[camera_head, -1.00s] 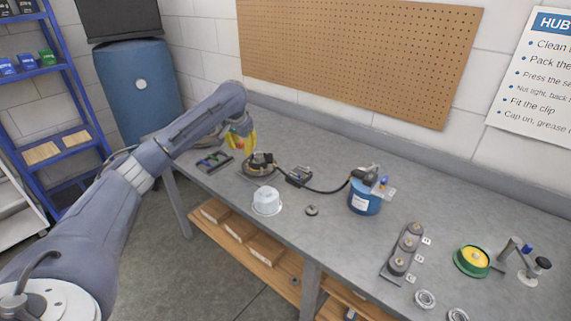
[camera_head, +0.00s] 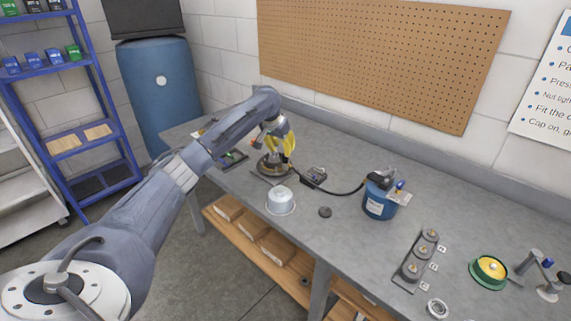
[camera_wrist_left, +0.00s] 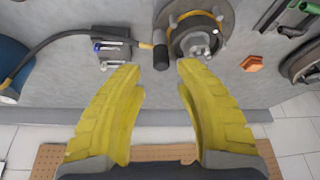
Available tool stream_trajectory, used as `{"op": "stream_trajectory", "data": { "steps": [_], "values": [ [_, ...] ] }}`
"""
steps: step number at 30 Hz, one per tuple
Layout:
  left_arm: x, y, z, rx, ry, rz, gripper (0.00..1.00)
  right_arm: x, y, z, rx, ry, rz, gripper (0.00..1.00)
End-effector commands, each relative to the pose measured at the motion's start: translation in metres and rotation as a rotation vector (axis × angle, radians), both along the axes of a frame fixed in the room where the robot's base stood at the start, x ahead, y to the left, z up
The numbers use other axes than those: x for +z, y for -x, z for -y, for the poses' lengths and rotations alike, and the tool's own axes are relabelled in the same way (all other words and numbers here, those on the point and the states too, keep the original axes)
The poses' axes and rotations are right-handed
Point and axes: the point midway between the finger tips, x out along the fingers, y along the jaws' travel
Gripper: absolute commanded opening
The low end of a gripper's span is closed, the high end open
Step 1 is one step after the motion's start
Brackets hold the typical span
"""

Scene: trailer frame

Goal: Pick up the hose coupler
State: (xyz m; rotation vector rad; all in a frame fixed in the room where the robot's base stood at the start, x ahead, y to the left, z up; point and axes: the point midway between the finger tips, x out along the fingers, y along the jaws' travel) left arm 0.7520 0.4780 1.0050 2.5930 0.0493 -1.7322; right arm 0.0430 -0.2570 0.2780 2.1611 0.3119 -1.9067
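A black hose (camera_head: 345,191) runs from the blue bucket (camera_head: 379,207) towards the hub (camera_head: 268,169). In the left wrist view the hose (camera_wrist_left: 60,37) passes a small block of tools and ends in a short tan piece and a dark cylinder, which looks like the hose coupler (camera_wrist_left: 161,55). It lies beside the round hub (camera_wrist_left: 190,14). My left gripper (camera_head: 282,147) is above the hub area, its yellow fingers pointing down. In the wrist view the left gripper (camera_wrist_left: 159,68) is open and empty, with the coupler just beyond the gap between its fingertips. My right gripper is out of view.
A small tool block (camera_wrist_left: 110,46) is left of the coupler; an orange nut (camera_wrist_left: 252,63) is right of the hub. A pegboard (camera_head: 380,60) hangs behind.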

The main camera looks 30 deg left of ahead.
Motion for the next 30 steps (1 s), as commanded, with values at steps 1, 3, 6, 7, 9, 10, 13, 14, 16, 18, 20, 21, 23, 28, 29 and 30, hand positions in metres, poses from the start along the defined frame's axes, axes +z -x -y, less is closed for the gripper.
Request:
{"op": "stream_trajectory", "data": {
  "steps": [1,3,6,7,9,10,13,14,16,18,20,21,23,28,29,30],
  "values": [
    [-0.005,-0.002,0.000,0.000,0.000,-0.001,0.33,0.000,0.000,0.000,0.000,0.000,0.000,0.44],
    [-0.010,-0.004,0.000,0.000,0.000,-0.001,0.33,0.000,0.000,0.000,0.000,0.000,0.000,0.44],
    [-0.013,-0.005,0.000,0.000,0.000,-0.001,0.33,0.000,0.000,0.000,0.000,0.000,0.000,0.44],
    [-0.014,-0.005,0.000,-0.001,0.000,-0.001,0.33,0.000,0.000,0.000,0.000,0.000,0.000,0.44],
    [-0.016,-0.006,0.000,-0.001,-0.001,-0.001,0.33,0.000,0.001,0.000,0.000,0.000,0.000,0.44],
    [-0.018,-0.007,0.000,-0.001,-0.002,-0.001,0.33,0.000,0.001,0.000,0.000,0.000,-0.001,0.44],
    [-0.028,-0.012,-0.001,0.001,0.000,-0.002,0.33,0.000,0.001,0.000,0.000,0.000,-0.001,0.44],
    [-0.031,-0.013,0.000,-0.001,0.000,-0.003,0.33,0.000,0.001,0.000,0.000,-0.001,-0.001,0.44],
    [-0.039,-0.018,-0.001,0.000,0.000,-0.002,0.33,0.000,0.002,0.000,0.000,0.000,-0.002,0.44],
    [-0.047,-0.021,-0.002,0.001,0.000,-0.002,0.33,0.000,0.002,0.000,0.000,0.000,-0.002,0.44],
    [-0.052,-0.023,-0.002,0.000,0.000,-0.002,0.33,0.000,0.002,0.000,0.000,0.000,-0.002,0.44],
    [-0.055,-0.024,-0.002,0.000,0.000,-0.001,0.33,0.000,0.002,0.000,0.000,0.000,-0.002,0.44],
    [-0.058,-0.026,-0.002,0.000,0.000,-0.001,0.33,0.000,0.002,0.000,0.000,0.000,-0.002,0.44],
    [-0.062,-0.027,-0.003,-0.001,-0.003,0.000,0.33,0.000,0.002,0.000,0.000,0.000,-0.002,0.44],
    [-0.062,-0.027,-0.003,-0.001,-0.002,0.000,0.33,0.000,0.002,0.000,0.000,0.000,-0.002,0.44],
    [-0.062,-0.027,-0.003,-0.001,-0.002,0.000,0.33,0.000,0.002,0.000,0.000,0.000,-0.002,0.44]
  ]
}}
